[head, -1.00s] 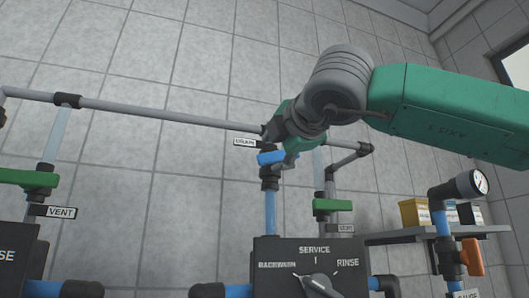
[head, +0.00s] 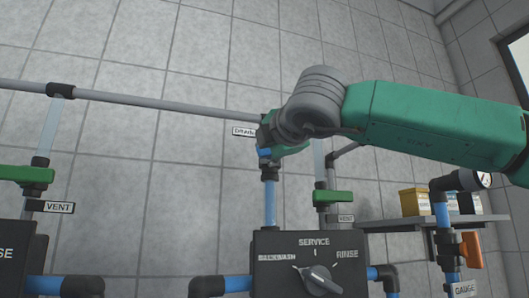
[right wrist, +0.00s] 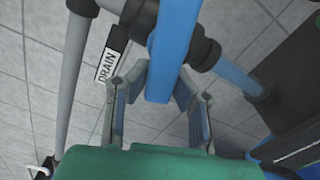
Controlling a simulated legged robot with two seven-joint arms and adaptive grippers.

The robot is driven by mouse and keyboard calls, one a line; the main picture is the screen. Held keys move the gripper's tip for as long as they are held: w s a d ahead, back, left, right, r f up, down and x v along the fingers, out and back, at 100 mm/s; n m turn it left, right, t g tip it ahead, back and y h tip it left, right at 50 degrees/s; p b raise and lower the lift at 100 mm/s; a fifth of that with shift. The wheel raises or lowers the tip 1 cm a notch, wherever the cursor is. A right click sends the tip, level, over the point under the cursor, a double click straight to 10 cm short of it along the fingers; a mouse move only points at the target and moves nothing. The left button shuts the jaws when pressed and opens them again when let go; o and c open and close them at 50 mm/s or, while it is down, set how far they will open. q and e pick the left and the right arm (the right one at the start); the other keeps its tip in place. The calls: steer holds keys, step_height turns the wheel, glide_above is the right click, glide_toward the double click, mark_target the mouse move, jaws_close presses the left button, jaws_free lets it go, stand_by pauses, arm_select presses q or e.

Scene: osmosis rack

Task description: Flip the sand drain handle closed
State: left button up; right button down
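The blue drain handle (right wrist: 170,50) shows in the right wrist view as a long bar running down from the top between my right gripper's fingers. In the head view a small part of the blue handle (head: 264,152) shows below my wrist, and the rest is hidden. My right gripper (right wrist: 160,84) is open, with one finger on each side of the handle's end. A gap shows on the left side; contact on the right is hard to tell. The DRAIN label (right wrist: 105,65) is left of the handle. My left gripper is not in view.
Green vent handles (head: 332,197) (head: 27,174) sit on nearby pipes. A grey pipe (head: 160,106) crosses behind. Below is a selector box (head: 268,262) with a knob. At right are a gauge (head: 473,180), an orange handle (head: 471,250) and a shelf (head: 400,225) with boxes.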

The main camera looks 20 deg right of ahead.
steer(key=shift+a+m+b, duration=0.2)
steer(key=shift+m+b, duration=1.4)
steer(key=shift+b, duration=1.4)
steer(key=shift+w+r+m, duration=0.1)
steer(key=shift+r+m, duration=0.1)
steer(key=shift+m, duration=0.1)
steer(key=c, duration=1.6)
jaws_free()
steer(key=shift+o, duration=1.3)
steer(key=shift+r, duration=0.1)
steer(key=shift+d, duration=0.1)
steer(key=shift+r, duration=0.1)
